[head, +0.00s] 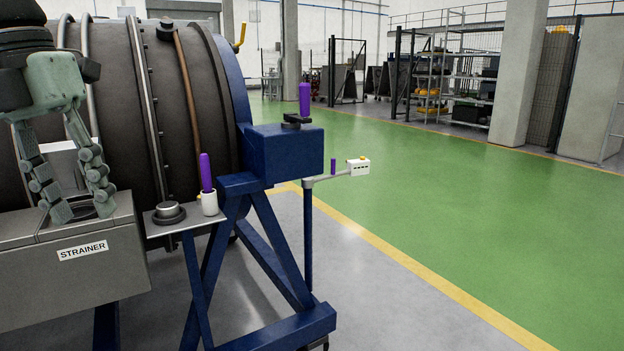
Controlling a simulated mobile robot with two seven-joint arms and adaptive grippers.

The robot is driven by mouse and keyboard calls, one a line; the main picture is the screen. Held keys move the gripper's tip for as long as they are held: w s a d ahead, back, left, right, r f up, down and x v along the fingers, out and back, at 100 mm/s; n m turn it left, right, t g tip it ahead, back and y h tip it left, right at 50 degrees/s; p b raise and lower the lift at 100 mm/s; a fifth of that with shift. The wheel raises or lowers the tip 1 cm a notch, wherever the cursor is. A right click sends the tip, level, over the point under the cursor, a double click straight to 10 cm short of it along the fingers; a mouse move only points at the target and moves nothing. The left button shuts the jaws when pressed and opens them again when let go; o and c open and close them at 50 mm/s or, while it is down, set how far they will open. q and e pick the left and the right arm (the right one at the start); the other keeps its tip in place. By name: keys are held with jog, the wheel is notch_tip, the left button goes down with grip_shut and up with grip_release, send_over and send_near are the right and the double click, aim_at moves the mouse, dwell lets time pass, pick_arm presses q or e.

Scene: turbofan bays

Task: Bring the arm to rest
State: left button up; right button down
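My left gripper (82,210) comes in from the upper left and points down. Its two green-grey fingers are spread apart, with nothing seen held between them. The fingertips are at the top opening of a grey box labelled STRAINER (75,270); the box's inside is mostly hidden. I cannot tell whether the fingertips touch the box. My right gripper is not in view.
A dark engine casing (130,100) stands close behind the gripper. Right of the box, a small shelf (165,228) holds a round metal cap (169,211) and a white cup (209,203) with a purple-handled item (206,172). A blue stand (285,150) follows; green floor beyond is clear.

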pick_arm(q)
jog(key=w+a+f+n+t+h, duration=0.3)
jog(key=w+f+n+t+h, duration=0.15)
jog(key=w+t, duration=0.2)
jog(key=w+a+f+n+t+h, duration=0.3)
jog(key=w+a+n+t+h, duration=0.15)
jog(key=w, duration=0.35)
jog(key=a+f+n+t+y, duration=0.3)
jog(key=a+f+n+y, duration=0.3)
jog(key=f, duration=0.4)
jog(key=a+f+n+t+y, duration=0.2)
jog(key=a+f+n+y, duration=0.3)
jog(key=a+f+n, duration=0.4)
jog(key=s+d+f+n+g+y, duration=0.2)
jog(key=s+d+f+n+g, duration=0.3)
jog(key=f, duration=0.7)
jog(key=s+d+f+n+g+y, duration=0.1)
jog(key=s+f+n+g+y, duration=0.1)
jog(key=s+f, duration=0.7)
jog(key=s+d+f+n+g+h, duration=0.2)
jog(key=s+d+f+g, duration=0.4)
jog(key=s+d+f, duration=0.7)
jog(key=d+f+h, duration=0.1)
jog(key=d, duration=0.2)
jog(key=shift+d+f, duration=0.2)
jog(key=shift+f, duration=0.2)
jog(key=shift+c, duration=0.6)
